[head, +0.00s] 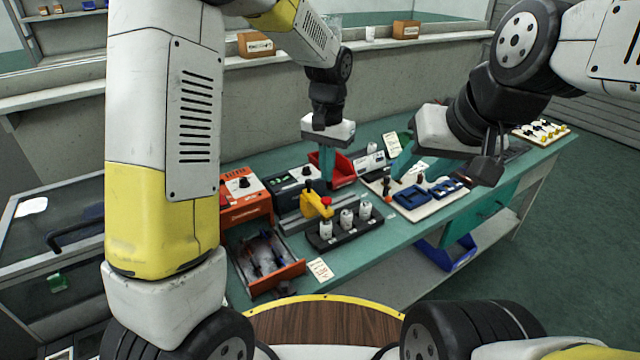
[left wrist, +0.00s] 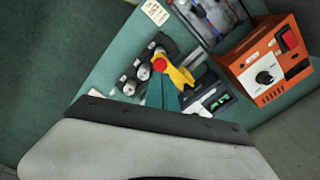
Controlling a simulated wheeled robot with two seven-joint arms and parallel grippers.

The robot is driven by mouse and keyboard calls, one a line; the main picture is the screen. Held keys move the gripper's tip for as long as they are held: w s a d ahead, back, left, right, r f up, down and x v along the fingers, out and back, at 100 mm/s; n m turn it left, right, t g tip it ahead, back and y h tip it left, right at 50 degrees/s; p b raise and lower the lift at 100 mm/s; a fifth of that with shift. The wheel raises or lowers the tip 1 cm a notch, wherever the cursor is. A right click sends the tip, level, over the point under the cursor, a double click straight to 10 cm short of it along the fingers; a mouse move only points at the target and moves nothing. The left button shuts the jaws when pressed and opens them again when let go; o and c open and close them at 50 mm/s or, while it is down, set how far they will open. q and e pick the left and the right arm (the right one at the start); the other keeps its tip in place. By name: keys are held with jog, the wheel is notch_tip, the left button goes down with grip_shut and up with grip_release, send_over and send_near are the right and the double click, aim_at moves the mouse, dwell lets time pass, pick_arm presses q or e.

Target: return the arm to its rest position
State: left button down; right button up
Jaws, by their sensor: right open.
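My left gripper (head: 328,168) hangs in the middle of the head view, its teal fingers pointing down over the back of the bench. They overlap in the picture, so their gap cannot be judged. In the left wrist view its teal finger (left wrist: 166,95) shows beside a yellow device with a red knob (left wrist: 173,70); I see nothing held. My right gripper (head: 412,165) is open, above the pale board with blue parts, partly hidden by its own wrist. The yellow device (head: 316,202) stands just below my left gripper.
The green bench (head: 385,245) carries an orange power box (head: 243,195), an open drawer tray (head: 265,275), a black rack of white-capped bottles (head: 345,228), a red bin (head: 335,168) and blue parts (head: 412,196). A ledge (head: 270,70) runs behind. Open floor (head: 575,240) lies at right.

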pick_arm(q)
jog(key=s+a+r+n+t+h, duration=0.2)
jog(key=s+a+r+t, duration=0.1)
jog(key=s+a+r, duration=0.6)
jog(key=s+a+r+n+t, duration=0.1)
jog(key=s+a+r, duration=0.1)
jog(key=s, duration=0.3)
jog(key=s+a+r+n+t, duration=0.1)
jog(key=s+a+r+t, duration=0.1)
jog(key=s, duration=0.4)
jog(key=shift+a+r+n, duration=0.3)
jog(key=shift+a, duration=0.3)
